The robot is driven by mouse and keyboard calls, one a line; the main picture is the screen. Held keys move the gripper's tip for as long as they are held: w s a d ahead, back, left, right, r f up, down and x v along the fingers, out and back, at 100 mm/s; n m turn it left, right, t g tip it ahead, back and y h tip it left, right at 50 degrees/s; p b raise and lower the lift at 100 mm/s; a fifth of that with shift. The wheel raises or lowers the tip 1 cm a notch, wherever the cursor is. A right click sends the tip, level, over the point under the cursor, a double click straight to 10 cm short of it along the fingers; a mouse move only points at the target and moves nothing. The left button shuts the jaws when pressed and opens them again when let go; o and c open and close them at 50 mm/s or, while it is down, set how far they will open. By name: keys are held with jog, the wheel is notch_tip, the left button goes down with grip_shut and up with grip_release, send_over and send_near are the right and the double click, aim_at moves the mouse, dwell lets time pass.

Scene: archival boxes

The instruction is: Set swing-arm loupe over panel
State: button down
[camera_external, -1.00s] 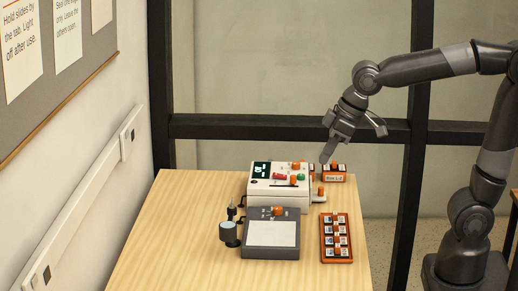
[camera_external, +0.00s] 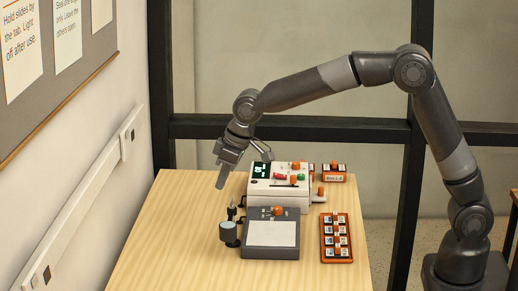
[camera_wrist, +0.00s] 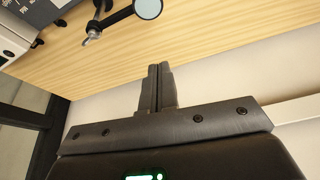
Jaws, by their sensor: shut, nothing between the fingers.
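The swing-arm loupe (camera_external: 229,232) stands at the left side of the grey light panel (camera_external: 271,253), with its round lens head off the panel's white surface. A small dark upright post with a pointed top (camera_external: 232,210) is beside it. In the wrist view the loupe's round lens (camera_wrist: 148,8) and dark arm (camera_wrist: 118,16) show at the top, with a metal-tipped knob (camera_wrist: 92,32) at the arm's other end. My gripper (camera_external: 221,184) is shut and empty, above the table behind the loupe and left of the white box. Its closed fingers (camera_wrist: 158,70) point toward the table in the wrist view.
A white instrument box (camera_external: 261,192) with coloured controls and a green display stands behind the panel. An orange slide tray (camera_external: 325,258) lies to the right, and a small orange holder (camera_external: 334,178) is behind. The left part of the wooden table (camera_external: 160,240) is clear.

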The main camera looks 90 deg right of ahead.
aim_at(229, 224)
jog(key=shift+w+d+f, duration=0.25)
jog(key=shift+w+f, duration=0.4)
jog(key=shift+w, duration=0.1)
jog(key=shift+w+d+f, duration=0.2)
jog(key=shift+w+f, duration=0.45)
jog(key=shift+w, duration=0.05)
jog(key=a+x, duration=0.1)
jog(key=x, duration=0.9)
jog(key=shift+s+d, duration=0.2)
jog(key=shift+s, duration=1.9)
